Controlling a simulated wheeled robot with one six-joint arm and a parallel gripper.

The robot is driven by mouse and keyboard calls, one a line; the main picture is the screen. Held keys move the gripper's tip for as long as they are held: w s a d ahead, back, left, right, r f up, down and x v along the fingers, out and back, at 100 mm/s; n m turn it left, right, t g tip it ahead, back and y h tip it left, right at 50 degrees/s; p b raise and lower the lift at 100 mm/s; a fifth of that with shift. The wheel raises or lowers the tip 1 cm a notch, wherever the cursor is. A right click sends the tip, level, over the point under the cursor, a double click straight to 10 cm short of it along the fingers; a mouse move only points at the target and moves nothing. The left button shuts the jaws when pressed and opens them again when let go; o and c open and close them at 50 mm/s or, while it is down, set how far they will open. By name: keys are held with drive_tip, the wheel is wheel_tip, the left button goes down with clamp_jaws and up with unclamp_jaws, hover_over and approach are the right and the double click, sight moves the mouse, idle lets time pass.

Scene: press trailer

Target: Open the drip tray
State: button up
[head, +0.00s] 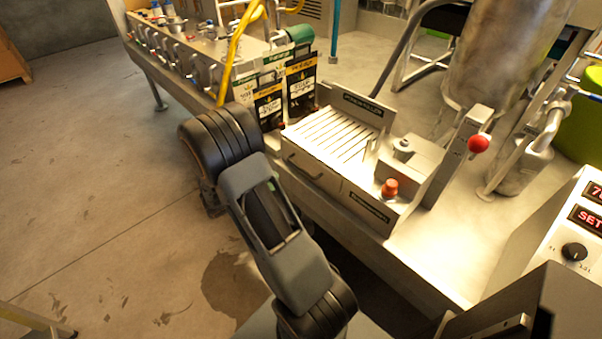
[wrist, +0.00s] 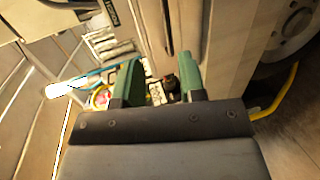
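The drip tray (head: 303,168) is a steel drawer front with a dark bar handle, below a slatted top (head: 335,135) on the trailer bench in the head view. It looks closed, its front flush with the unit. My arm reaches up on its left, and my gripper is hidden behind it in the head view. In the wrist view my gripper (wrist: 160,88) has its two green fingers apart, with nothing clearly held between them. I cannot tell whether the drip tray shows in the wrist view.
A red-knobbed lever (head: 479,143) and an orange button (head: 389,187) stand right of the tray. Printed cartons (head: 302,82) and a yellow hose (head: 232,62) are at its left. A wheel (wrist: 293,28) shows in the wrist view.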

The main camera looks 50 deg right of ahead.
sight(301, 169)
drive_tip(key=shift+t+h, duration=0.4)
drive_tip(key=shift+t, duration=0.1)
drive_tip(key=x, duration=0.5)
drive_tip(key=f+x, duration=0.1)
drive_tip(key=x, duration=0.4)
drive_tip(key=w+p+x, duration=0.1)
drive_tip(key=x, duration=0.4)
drive_tip(key=shift+a+f, duration=0.2)
drive_tip(key=shift+f, duration=0.15)
drive_tip(key=shift+c, duration=0.3)
clamp_jaws()
